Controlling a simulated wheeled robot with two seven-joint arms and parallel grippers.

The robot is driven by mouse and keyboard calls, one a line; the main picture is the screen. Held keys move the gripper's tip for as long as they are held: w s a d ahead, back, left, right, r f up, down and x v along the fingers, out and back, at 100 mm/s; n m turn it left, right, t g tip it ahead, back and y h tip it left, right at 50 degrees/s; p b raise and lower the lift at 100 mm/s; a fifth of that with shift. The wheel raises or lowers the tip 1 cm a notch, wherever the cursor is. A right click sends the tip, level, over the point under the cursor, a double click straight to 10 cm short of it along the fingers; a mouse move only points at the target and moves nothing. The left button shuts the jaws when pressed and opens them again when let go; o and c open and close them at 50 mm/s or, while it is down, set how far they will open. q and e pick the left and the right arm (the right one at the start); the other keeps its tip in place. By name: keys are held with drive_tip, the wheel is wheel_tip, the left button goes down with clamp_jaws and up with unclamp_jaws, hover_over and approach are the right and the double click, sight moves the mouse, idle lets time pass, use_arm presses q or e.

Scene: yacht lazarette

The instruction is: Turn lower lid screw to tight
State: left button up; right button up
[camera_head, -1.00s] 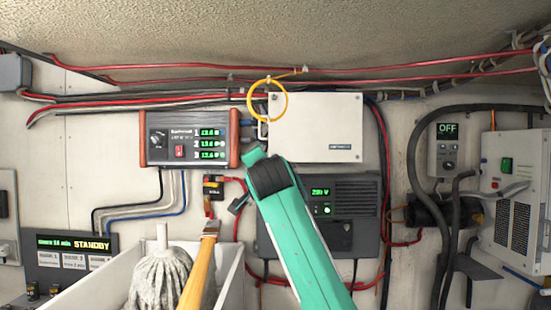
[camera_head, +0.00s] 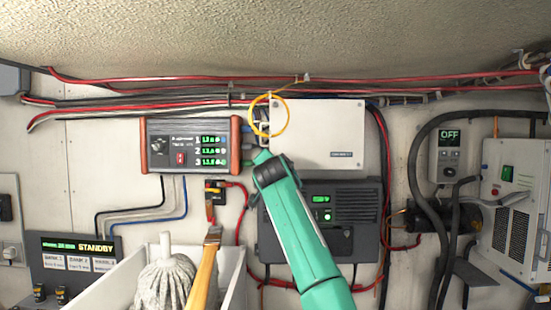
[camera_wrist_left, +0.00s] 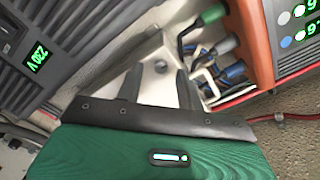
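The white box lid (camera_head: 318,130) is on the wall at the upper middle, with small screws at its corners. In the left wrist view a round screw head (camera_wrist_left: 162,66) sits on the pale lid surface, near its corner. My left gripper (camera_wrist_left: 158,78) is open, its two dark fingers on either side of that screw in the picture. I cannot tell whether they touch it. In the head view my left gripper (camera_head: 263,158) is at the lid's lower left corner and hides that screw. My right gripper is not in view.
An orange-sided charger (camera_head: 190,145) with plugs and cables is just left of the lid. A yellow ring (camera_head: 268,115) hangs over the lid's upper left corner. A dark inverter (camera_head: 350,215) is below. A mop (camera_head: 165,280) and a wooden-handled brush (camera_head: 205,265) stand in a white bin.

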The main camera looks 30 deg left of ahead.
use_arm(q)
drive_tip(key=shift+w+a, duration=0.3)
drive_tip(key=shift+w, duration=0.2)
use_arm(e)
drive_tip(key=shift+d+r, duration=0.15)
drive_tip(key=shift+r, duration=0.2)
use_arm(q)
clamp_jaws()
use_arm(e)
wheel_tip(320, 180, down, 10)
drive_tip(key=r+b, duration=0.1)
drive_tip(key=b, duration=0.8)
use_arm(q)
drive_tip(key=shift+f+m+b, duration=0.15)
drive_tip(key=shift+m+b, duration=4.25)
drive_tip(key=shift+m, duration=4.8)
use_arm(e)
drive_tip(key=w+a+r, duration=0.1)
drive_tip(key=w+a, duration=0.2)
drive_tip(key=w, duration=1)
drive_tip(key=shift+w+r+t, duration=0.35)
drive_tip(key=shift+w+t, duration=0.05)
